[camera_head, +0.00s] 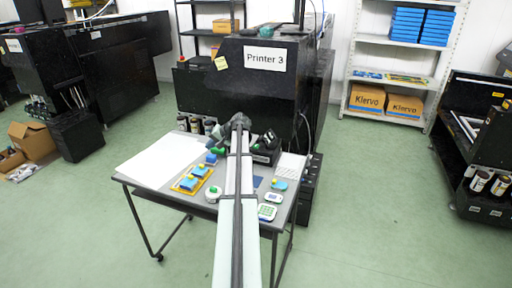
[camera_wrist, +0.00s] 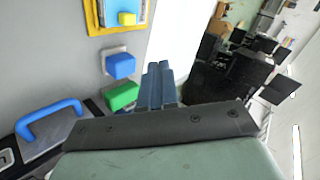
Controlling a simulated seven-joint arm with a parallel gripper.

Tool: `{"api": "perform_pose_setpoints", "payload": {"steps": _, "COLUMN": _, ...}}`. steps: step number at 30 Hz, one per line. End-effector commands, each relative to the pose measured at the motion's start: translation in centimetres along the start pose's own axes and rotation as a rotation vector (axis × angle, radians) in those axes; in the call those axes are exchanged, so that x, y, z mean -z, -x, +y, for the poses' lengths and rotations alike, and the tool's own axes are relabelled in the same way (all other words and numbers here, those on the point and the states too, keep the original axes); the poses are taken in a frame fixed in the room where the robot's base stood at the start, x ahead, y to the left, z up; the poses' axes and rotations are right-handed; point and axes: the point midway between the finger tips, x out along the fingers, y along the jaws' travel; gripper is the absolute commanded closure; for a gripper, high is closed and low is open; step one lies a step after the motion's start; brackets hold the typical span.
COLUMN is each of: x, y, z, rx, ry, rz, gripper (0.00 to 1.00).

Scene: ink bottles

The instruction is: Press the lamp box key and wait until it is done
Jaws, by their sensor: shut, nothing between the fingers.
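My gripper (camera_wrist: 158,68) is shut and empty, its two blue-grey fingers together above the table. In the wrist view a green block (camera_wrist: 122,97) lies just left of the fingers, apart from them in the picture. Beside it is a blue block (camera_wrist: 120,66) on a small white base. In the head view the green block (camera_head: 217,150) and the blue block (camera_head: 211,159) are left of my arm. I cannot tell which thing is the lamp box or its key, and no lit lamp can be made out. My arm hides the middle of the table.
The grey table (camera_head: 235,208) also holds a white sheet (camera_head: 161,160), a yellow tray (camera_head: 187,184) with blue items, and small white devices (camera_head: 267,212) at right. A blue handle (camera_wrist: 48,120) stands up at left in the wrist view. A black printer (camera_head: 235,85) stands behind.

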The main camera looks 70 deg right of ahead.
Motion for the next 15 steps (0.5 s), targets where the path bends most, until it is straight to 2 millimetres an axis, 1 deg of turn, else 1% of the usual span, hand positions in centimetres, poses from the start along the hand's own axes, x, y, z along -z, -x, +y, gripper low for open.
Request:
{"api": "perform_pose_setpoints", "payload": {"steps": 1, "x": 1.6, "y": 1.6, "z": 1.0, "rx": -0.015, "ry": 0.013, "rz": 0.027, "gripper": 1.0}}
{"api": "perform_pose_setpoints", "payload": {"steps": 6, "x": 5.3, "y": 6.4, "z": 3.9, "rx": -0.068, "ry": 0.059, "rz": 0.1, "gripper": 1.0}}
{"api": "perform_pose_setpoints", "payload": {"steps": 12, "x": 8.8, "y": 11.9, "z": 7.2, "rx": -0.131, "ry": 0.107, "rz": 0.174, "gripper": 1.0}}
{"api": "perform_pose_setpoints", "payload": {"steps": 15, "x": 10.0, "y": 14.2, "z": 8.4, "rx": -0.158, "ry": 0.125, "rz": 0.201, "gripper": 1.0}}
